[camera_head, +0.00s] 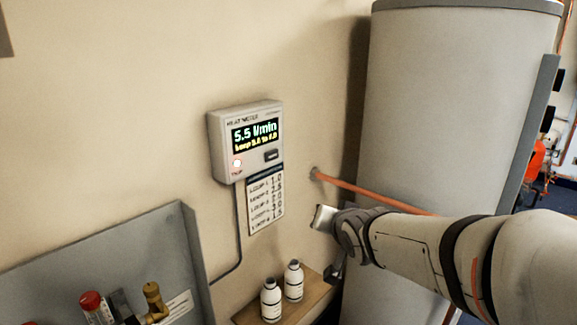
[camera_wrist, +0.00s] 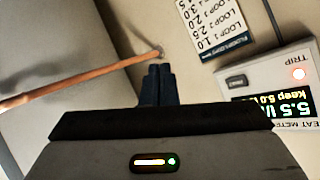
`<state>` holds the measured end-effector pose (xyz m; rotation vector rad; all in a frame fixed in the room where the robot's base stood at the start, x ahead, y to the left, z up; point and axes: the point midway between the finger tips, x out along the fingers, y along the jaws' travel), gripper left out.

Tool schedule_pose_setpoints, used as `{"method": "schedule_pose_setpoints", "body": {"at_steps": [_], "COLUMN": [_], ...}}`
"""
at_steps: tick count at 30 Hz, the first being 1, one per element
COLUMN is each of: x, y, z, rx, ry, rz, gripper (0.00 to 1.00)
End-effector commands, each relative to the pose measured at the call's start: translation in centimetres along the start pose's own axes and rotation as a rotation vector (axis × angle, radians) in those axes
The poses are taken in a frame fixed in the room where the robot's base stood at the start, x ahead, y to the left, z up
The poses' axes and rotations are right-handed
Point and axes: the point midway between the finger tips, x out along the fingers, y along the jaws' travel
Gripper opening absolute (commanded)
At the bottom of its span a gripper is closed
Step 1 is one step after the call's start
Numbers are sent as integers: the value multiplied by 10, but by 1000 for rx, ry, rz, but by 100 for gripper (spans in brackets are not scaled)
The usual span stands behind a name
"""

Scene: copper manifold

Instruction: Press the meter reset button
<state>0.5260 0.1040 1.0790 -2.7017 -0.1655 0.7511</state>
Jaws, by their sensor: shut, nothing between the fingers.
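The heat meter (camera_head: 222,150) is a pale box on the wall, left of my arm in the head view. Its lit screen (camera_head: 255,134) reads 5.5 l/min above a yellow line. A small dark button (camera_head: 271,155) sits under the screen at the right. A red light (camera_head: 237,163) marked TRIP glows at lower left. In the wrist view the meter (camera_wrist: 262,77) is upside down at the right, with the button (camera_wrist: 237,82) and glowing light (camera_wrist: 299,73). My gripper (camera_wrist: 158,70) is shut and empty, apart from the meter, its tips appearing near the pipe's wall end.
A copper pipe (camera_head: 365,191) leaves the wall before a large grey tank (camera_head: 455,100). A loop chart (camera_head: 265,205) hangs under the meter. Two white bottles (camera_head: 270,301) stand on a small shelf (camera_head: 308,305). A grey open box (camera_head: 130,255) with valves is at lower left.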

Motion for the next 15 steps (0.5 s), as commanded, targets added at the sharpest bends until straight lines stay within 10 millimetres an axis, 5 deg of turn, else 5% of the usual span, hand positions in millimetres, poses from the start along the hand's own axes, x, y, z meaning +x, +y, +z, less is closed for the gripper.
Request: {"method": "schedule_pose_setpoints", "body": {"at_steps": [1,6,15], "x": [18,45,51], "y": [-4,-43,-71], "z": [-11,-53,-84], "rx": [29,144,246], "ry": [100,376,606], "rz": [5,-120,-226], "gripper": [0,0,0]}}
